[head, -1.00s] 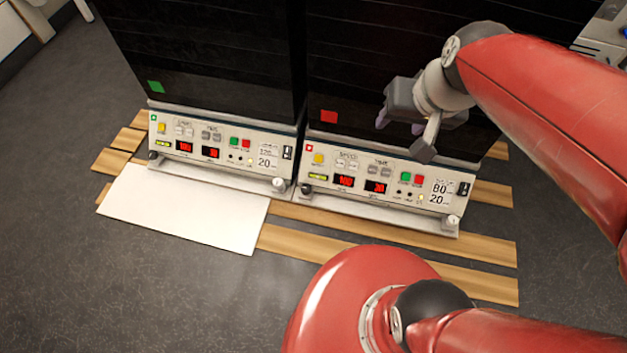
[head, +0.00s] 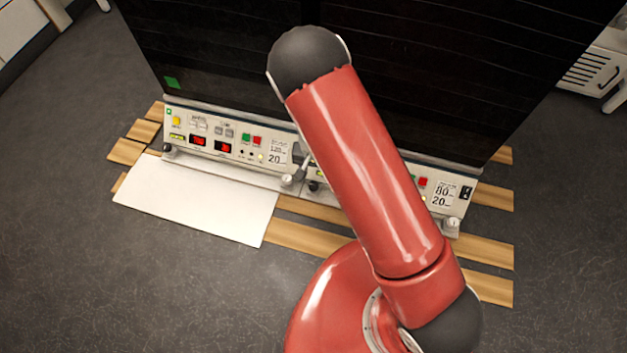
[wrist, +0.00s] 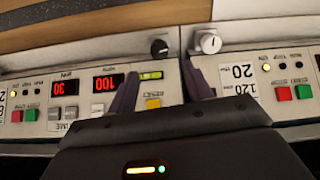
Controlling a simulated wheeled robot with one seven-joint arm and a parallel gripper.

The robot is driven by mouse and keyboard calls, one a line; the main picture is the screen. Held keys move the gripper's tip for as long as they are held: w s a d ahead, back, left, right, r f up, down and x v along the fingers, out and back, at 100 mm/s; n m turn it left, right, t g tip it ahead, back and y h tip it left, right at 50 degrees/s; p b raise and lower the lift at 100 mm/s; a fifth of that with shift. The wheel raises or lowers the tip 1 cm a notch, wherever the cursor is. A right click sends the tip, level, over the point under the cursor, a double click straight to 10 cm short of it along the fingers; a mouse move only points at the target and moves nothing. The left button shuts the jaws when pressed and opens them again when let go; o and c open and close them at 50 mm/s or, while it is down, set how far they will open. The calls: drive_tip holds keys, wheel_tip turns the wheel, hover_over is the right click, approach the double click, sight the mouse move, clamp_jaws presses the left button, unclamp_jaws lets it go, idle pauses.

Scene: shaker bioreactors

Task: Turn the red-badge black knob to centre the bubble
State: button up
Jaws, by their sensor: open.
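The black knob (wrist: 159,47) of the red-badge unit shows in the wrist view, beyond my fingertips and roughly between them; in the head view this knob (head: 314,186) sits low beside my arm. The bubble level (wrist: 151,76), a yellow-green vial on that unit's panel, lies between the fingers; the bubble's position is too small to tell. My gripper (wrist: 160,84) is open and empty, with its two dark fingers apart, close to the panel. In the head view my arm hides most of the gripper, the red badge and much of that panel.
A white knob (wrist: 208,42) of the green-badge unit sits close beside the black knob. The green-badge unit's panel (head: 225,140) stands to the left. A white board (head: 200,200) lies on wooden slats (head: 320,245) in front. Dark floor is clear at left.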

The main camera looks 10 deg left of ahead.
sight(313, 184)
wheel_tip(313, 184, down, 8)
drive_tip(key=shift+f+b, duration=0.1)
drive_tip(key=shift+b, duration=0.65)
